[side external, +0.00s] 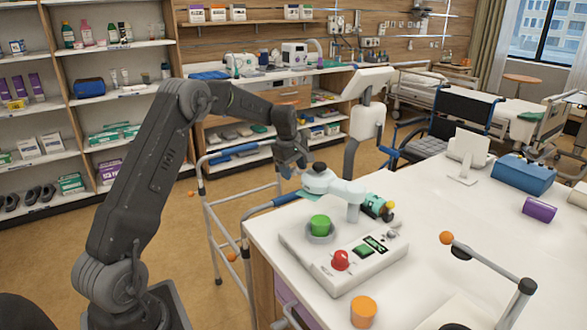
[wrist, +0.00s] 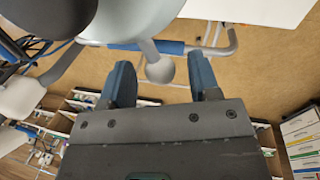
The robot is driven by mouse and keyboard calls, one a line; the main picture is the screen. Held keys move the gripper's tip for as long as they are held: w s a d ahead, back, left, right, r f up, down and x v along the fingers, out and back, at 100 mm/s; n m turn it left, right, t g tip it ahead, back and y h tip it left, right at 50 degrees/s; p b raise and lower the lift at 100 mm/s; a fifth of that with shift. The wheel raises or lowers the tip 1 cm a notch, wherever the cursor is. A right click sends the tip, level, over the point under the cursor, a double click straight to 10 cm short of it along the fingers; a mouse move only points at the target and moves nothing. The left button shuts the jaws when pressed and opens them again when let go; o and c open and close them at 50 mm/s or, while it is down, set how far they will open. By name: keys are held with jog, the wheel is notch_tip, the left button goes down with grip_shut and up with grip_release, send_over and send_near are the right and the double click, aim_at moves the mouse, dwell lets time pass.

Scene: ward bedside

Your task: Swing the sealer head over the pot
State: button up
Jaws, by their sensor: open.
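The sealer (side external: 345,262) stands on the white table, with a red knob and a green display on its top. A green-topped pot (side external: 320,226) sits in a grey round seat at its left. The white sealer head (side external: 335,188), with a dark cap, points left and back, beside the pot rather than over it. My gripper (side external: 296,163) is close to the head's outer end. In the wrist view my gripper (wrist: 160,66) is open, and a pale ball-ended handle (wrist: 159,69) shows between the fingers. I cannot tell whether a finger touches it.
An orange cup (side external: 364,311) stands in front of the sealer. A jointed lamp-like arm with an orange ball (side external: 446,238) is to the right. A walking frame (side external: 210,215) stands left of the table (side external: 420,220). A blue box (side external: 523,176) and purple roll (side external: 538,210) lie farther right.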

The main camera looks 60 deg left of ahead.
grip_shut()
dwell(0.5)
jog(key=shift+s, duration=0.1)
jog(key=shift+s+d+n, duration=0.25)
jog(key=shift+s+n, duration=0.05)
jog(key=shift+s, duration=0.15)
jog(key=s+d+n+g+y, duration=0.1)
jog(key=s+d+n, duration=0.5)
jog(key=d, duration=0.3)
jog(key=s+d+n, duration=0.6)
jog(key=d+n, duration=0.1)
jog(key=d, duration=0.3)
jog(key=shift+n+g+y, duration=0.3)
jog(key=shift+g+y, duration=0.1)
jog(key=shift+d, duration=0.15)
grip_release()
